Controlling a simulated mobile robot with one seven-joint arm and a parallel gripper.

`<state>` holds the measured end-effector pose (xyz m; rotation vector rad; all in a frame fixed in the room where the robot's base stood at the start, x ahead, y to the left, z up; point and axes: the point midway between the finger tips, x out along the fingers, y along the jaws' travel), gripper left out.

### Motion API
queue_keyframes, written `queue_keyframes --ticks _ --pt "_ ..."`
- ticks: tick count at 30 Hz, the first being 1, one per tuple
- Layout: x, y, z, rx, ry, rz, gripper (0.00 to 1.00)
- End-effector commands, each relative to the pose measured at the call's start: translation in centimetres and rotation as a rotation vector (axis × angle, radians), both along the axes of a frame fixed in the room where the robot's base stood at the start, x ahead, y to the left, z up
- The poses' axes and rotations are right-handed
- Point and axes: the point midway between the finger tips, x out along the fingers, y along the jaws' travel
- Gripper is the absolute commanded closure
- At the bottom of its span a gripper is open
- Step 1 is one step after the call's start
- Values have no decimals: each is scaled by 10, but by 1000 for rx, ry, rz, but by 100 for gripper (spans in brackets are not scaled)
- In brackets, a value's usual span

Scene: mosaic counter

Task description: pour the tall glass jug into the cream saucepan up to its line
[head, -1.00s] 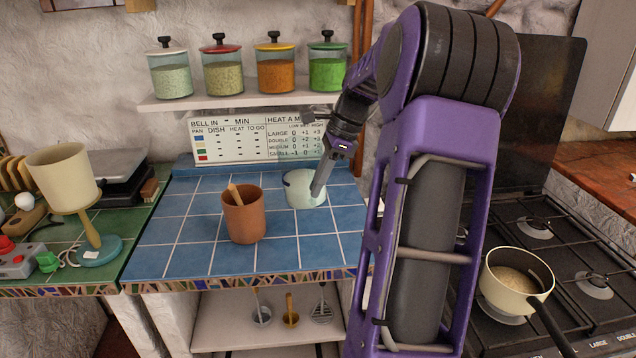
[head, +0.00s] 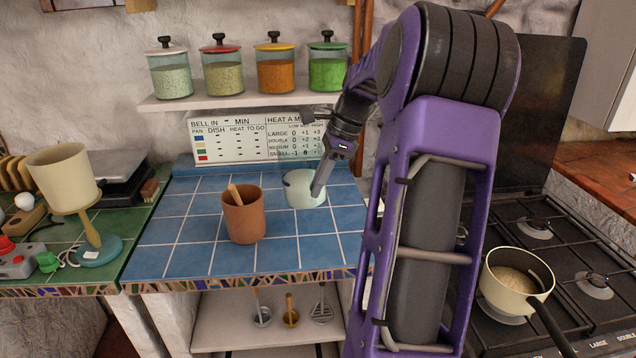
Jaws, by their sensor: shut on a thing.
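A terracotta pot (head: 243,218) with a wooden utensil stands left of the jug. Lidded jars (head: 222,75) line the shelf above, and a chart board (head: 240,138) stands behind. The hob (head: 560,240) has black grates. My arm covers the space between jug and saucepan.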

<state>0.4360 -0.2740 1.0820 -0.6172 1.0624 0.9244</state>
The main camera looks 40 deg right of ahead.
Motion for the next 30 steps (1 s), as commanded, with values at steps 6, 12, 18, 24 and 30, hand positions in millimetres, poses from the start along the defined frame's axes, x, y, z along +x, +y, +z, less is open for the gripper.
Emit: queue_keyframes --ticks 6,12,18,24,30 --pt "1 0 2 -2 -4 0 100" --pt "1 0 1 -2 -3 2 100" --pt "-7 -9 -6 2 -7 104 100" --pt "-31 -29 -24 11 -20 441 100" --pt "-58 -51 -39 22 -28 855 100"
